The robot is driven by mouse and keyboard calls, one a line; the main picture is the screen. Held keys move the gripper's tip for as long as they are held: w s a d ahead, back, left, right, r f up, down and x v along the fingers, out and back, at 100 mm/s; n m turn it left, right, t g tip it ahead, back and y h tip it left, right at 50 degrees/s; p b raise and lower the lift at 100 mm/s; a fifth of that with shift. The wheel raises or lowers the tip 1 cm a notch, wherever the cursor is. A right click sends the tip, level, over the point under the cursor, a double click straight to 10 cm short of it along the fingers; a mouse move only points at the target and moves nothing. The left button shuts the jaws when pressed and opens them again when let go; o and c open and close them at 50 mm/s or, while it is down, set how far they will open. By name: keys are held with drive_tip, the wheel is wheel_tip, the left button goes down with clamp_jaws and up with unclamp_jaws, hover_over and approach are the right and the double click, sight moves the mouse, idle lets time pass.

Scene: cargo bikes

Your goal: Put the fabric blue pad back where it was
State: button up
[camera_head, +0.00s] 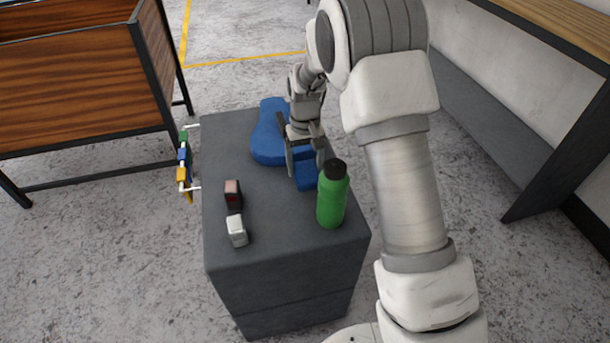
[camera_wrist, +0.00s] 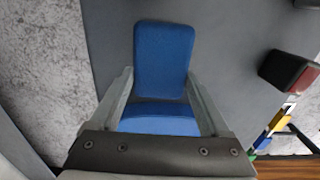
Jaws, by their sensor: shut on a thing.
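A blue pad shows between and just beyond the fingers of my gripper (camera_head: 305,168). In the wrist view its rectangular face (camera_wrist: 163,60) reaches past the fingertips, and a curved blue part (camera_wrist: 158,118) lies between the fingers. I cannot tell whether both are one piece. My gripper is shut on blue material, low over the grey box top. In the head view a larger rounded blue shape (camera_head: 268,140), narrow at the far end, lies behind the gripper. The gripper hides where it meets the pad's near blue end (camera_head: 306,182).
A green bottle (camera_head: 331,203) stands close to the right of the gripper. A red-topped dark block (camera_head: 233,195) and a white-silver block (camera_head: 236,230) are at the left on the grey box (camera_head: 285,255). A rack with coloured pieces (camera_head: 183,160) hangs at its left side.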

sight(305, 167)
drive_tip(key=shift+f+b, duration=0.5)
drive_tip(key=shift+f, duration=1.15)
drive_tip(key=shift+f, duration=0.1)
